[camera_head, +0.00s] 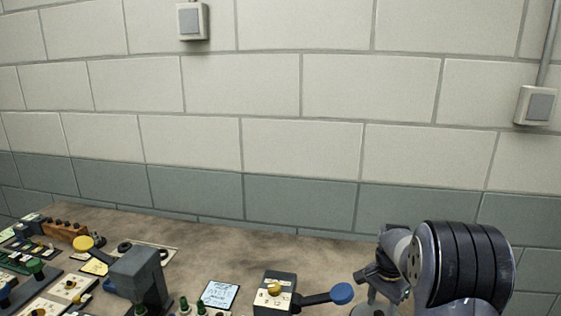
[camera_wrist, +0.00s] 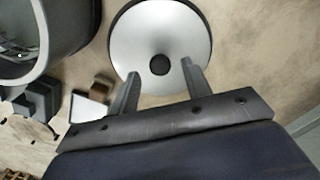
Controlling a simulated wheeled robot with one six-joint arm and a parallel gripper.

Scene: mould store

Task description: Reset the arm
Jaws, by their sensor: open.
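My arm (camera_head: 462,268) shows at the lower right of the head view, folded above the right part of the table, with dark ribbed covers. In the wrist view my gripper (camera_wrist: 158,72) has its two grey fingers apart, with nothing held between them. Beyond the fingertips is a round silvery disc (camera_wrist: 185,38) with a dark centre; I cannot tell what it is or whether the fingers touch it. In the head view the fingers cannot be made out clearly.
The brown table (camera_head: 215,243) holds a dark box with a blue-knobbed lever (camera_head: 342,293), a grey block-shaped device (camera_head: 140,275), a pale card (camera_head: 219,294) and crowded panels at left. A block wall (camera_head: 300,85) stands behind. The table's back strip is mostly bare.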

